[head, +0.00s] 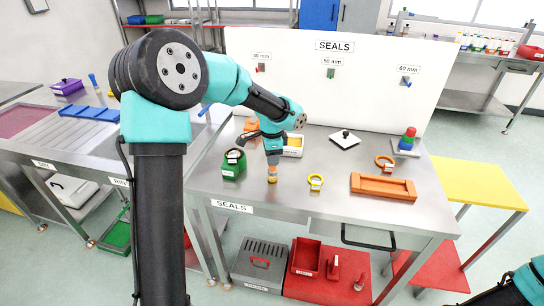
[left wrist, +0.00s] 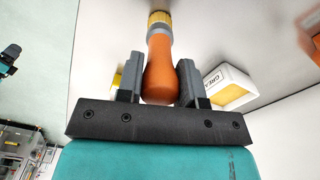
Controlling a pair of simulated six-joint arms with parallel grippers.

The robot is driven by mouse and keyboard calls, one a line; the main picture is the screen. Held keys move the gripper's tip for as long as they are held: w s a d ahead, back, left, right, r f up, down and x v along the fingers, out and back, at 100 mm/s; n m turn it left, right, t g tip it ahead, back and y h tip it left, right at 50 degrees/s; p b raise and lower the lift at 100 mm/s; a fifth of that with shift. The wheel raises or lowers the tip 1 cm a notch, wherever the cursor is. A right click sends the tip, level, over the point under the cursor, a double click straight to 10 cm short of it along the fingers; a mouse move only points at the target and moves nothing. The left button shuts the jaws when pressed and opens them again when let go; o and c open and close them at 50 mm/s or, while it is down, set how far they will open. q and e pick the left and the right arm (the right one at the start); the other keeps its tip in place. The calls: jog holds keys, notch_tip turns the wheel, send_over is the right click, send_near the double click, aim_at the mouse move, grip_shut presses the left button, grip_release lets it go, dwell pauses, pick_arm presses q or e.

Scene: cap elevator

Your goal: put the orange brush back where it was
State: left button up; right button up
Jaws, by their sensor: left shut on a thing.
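The orange brush (head: 272,170) is upright, yellow bristle end down, over the front left part of the seals table (head: 330,207). I cannot tell whether its bristles touch the table top. My left gripper (head: 272,158) is above it and shut on its orange handle. In the left wrist view the brush (left wrist: 158,62) sits between the two fingers of my left gripper (left wrist: 159,82), with the grey collar and yellow bristles beyond them. Part of my right arm shows at the lower right corner, but its gripper cannot be made out.
A green canister (head: 233,169) stands left of the brush, and a yellow ring (head: 315,183) lies to its right. A white tub (head: 293,148) stands behind. An orange tray (head: 383,188), an orange ring (head: 385,163) and a white knobbed plate (head: 344,141) lie farther right. The table centre is mostly clear.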

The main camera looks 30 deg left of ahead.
pick_arm(q)
jog(key=shift+f, duration=0.1)
jog(key=o, duration=1)
notch_tip(320, 180, up, 12)
jog(key=shift+r, duration=0.15)
dwell(0.8)
